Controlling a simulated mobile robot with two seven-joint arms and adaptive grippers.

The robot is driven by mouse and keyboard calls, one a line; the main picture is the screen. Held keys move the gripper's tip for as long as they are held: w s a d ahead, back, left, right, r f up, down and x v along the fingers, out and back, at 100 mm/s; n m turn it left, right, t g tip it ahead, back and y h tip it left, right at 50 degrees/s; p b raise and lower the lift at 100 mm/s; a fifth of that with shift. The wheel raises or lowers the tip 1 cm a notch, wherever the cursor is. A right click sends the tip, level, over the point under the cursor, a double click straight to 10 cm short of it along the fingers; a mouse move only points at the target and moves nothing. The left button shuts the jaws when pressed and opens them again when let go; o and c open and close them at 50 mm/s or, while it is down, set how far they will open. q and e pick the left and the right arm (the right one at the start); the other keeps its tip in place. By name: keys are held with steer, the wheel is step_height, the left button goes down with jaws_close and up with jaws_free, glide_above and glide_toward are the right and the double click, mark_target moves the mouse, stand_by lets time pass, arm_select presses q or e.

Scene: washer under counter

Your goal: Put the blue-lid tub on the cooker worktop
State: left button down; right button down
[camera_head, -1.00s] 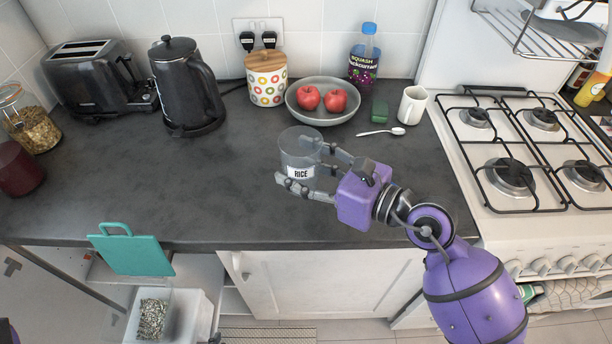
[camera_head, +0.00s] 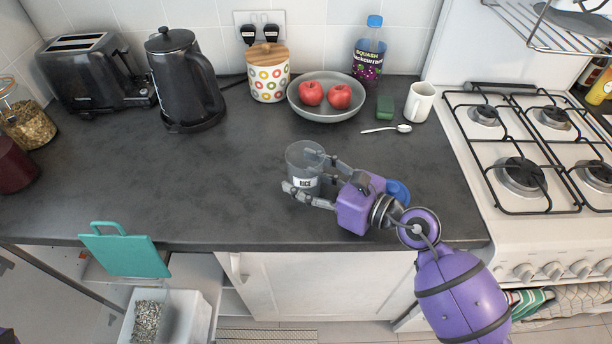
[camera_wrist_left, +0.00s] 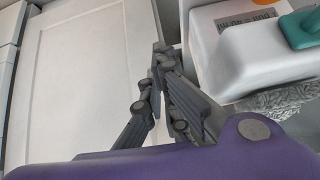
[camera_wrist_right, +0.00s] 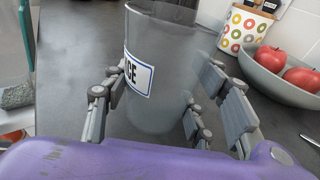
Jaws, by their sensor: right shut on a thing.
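A clear tub labelled RICE (camera_head: 305,163) is held upright over the dark worktop, near its front edge. My right gripper (camera_head: 318,180) is shut on it, with fingers on either side; the right wrist view shows the tub (camera_wrist_right: 165,65) between the fingers (camera_wrist_right: 155,100). I see no lid on this tub. A round blue thing, perhaps a lid (camera_head: 398,192), shows partly behind my right wrist. Whether the tub touches the worktop is unclear. The cooker worktop (camera_head: 462,140) is at the right. My left gripper (camera_wrist_left: 160,60) is shut and empty before a white cupboard door.
The fruit bowl (camera_head: 327,110), green sponge (camera_head: 385,107), mug (camera_head: 420,101) and spoon (camera_head: 388,129) stand behind the tub. Burner grates (camera_head: 522,180) cover much of the cooker top. A rack (camera_head: 545,35) hangs above. A teal board (camera_head: 124,252) is at the front left.

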steer(key=c, duration=0.7)
jaws_free()
steer(key=shift+f, duration=0.15)
steer(key=shift+c, duration=0.2)
arm_select(q)
steer(key=shift+w, duration=0.1)
arm_select(e)
steer(key=shift+r, duration=0.25)
steer(key=v, duration=0.3)
steer(key=b+v, duration=0.1)
steer(key=v, duration=0.3)
steer(key=b+v, duration=0.1)
steer(key=v, duration=0.2)
steer(key=shift+s+d+f, duration=0.25)
steer(key=shift+d, duration=0.05)
arm_select(q)
steer(key=shift+s+d+f, duration=0.1)
steer(key=shift+s+f, duration=0.05)
steer(key=shift+f, duration=0.5)
steer(key=shift+s+f, duration=0.15)
steer(key=shift+f, duration=0.45)
arm_select(e)
steer(key=shift+s+d+r, duration=0.3)
steer(key=shift+s+d, duration=0.05)
steer(key=shift+d, duration=0.2)
